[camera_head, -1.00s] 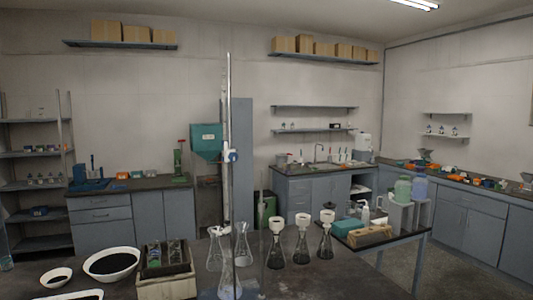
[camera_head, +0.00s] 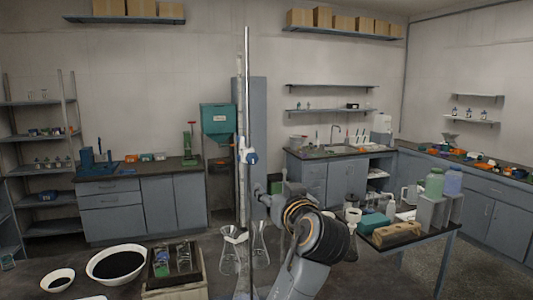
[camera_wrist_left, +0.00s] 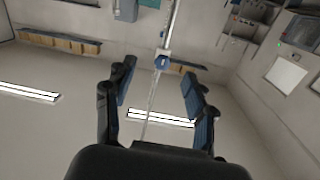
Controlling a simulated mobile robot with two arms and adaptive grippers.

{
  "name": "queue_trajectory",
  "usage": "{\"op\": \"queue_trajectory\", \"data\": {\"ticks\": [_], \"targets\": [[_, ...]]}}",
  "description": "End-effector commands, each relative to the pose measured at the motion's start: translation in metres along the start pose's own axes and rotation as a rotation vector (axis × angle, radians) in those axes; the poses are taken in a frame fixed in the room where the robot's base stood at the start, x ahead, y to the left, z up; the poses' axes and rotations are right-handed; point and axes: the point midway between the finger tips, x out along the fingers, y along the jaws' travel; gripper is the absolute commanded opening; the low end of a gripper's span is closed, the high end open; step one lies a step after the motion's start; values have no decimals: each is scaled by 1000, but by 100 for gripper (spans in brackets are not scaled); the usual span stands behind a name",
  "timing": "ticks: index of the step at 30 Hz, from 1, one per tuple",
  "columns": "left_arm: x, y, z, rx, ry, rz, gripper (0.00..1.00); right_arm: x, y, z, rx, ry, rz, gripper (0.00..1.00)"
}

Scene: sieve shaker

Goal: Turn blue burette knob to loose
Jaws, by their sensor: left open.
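The blue burette knob (camera_head: 250,157) sits on the tall upright burette (camera_head: 241,190), left of centre in the head view. In the left wrist view the blue knob (camera_wrist_left: 161,63) shows between and beyond my fingertips, on the slanted-looking burette tube. My left gripper (camera_head: 261,192) is below and slightly right of the knob in the head view, partly hidden by its own arm. In the left wrist view my left gripper (camera_wrist_left: 157,75) has its two dark, blue-padded fingers spread apart with nothing between them. It appears apart from the knob. My right gripper is not in view.
Glass flasks (camera_head: 229,254) stand below the burette on the dark bench. The air around the knob is clear.

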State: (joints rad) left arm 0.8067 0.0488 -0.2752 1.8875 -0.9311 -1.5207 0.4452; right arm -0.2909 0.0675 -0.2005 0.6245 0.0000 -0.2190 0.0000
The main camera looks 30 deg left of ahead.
Motion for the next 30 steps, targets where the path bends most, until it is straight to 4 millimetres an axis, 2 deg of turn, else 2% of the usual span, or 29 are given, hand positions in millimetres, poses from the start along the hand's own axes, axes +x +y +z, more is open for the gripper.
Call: {"op": "queue_trajectory", "data": {"ticks": [1,3,8,15,21,25,30], "targets": [[-4,-8,-18,-37,20,-19,55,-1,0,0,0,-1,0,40],[-7,-15,-30,-65,33,-37,55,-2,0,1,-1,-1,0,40],[4,-18,-35,-70,37,-46,55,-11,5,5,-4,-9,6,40],[52,-21,-39,-65,35,-48,55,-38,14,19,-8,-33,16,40],[94,-22,-40,-66,36,-45,55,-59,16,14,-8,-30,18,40],[113,-22,-39,-68,35,-44,55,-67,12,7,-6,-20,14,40],[127,-22,-38,-69,36,-42,55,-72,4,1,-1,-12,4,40]]}}
